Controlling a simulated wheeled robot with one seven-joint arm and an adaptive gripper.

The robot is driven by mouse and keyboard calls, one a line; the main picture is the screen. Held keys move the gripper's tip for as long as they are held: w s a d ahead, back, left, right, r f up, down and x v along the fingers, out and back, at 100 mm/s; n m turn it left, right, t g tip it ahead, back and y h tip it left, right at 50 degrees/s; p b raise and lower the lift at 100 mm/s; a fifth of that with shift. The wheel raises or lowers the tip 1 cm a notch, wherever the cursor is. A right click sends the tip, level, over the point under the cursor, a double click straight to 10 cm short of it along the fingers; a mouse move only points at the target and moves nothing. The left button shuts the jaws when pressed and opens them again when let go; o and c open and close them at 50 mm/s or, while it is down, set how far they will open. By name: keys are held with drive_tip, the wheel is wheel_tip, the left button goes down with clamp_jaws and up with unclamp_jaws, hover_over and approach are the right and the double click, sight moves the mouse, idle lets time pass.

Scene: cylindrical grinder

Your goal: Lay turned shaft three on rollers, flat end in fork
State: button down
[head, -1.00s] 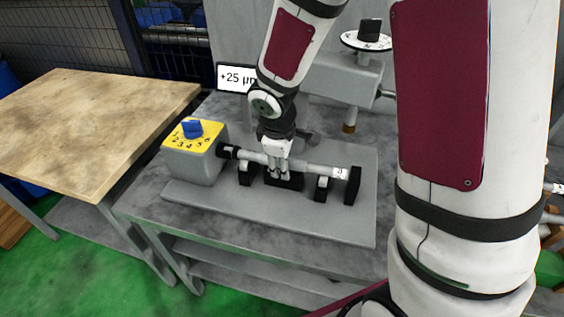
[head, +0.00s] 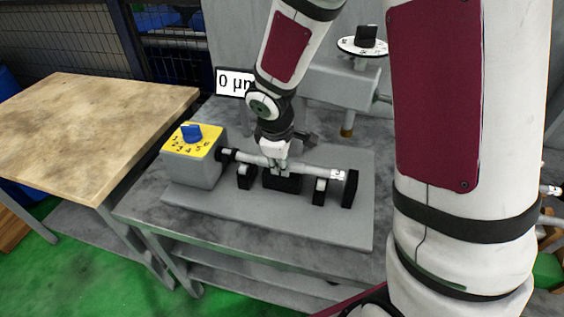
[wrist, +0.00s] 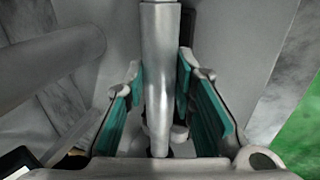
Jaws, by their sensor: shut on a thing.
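The turned shaft (head: 309,170), a pale grey stepped bar with a white numbered label at its right end, lies lengthwise over the rollers on the grinder bed. Its left end meets the black fork (head: 228,155) at the headstock; whether its flat is seated inside cannot be told. The left roller support (head: 245,177) and right roller support (head: 320,192) stand under it; exact contact is too small to see. My gripper (head: 279,172) is shut on the shaft's middle from above. In the wrist view the shaft (wrist: 158,70) runs between the teal finger pads.
The yellow-topped headstock (head: 193,160) with a blue knob stands at the left. A black end block (head: 350,188) stands beyond the shaft's right end. The display (head: 234,82) reads 0 µm. A wheel head (head: 348,72) is behind. The wooden table (head: 85,125) at left is bare.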

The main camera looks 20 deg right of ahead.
drive_tip(key=shift+r+p, duration=1.3)
drive_tip(key=shift+r, duration=0.35)
drive_tip(key=s+a+r+p, duration=0.1)
drive_tip(key=s+p, duration=0.5)
drive_tip(key=s, duration=0.9)
drive_tip(key=shift+s+a, duration=0.35)
drive_tip(key=shift+a, duration=0.45)
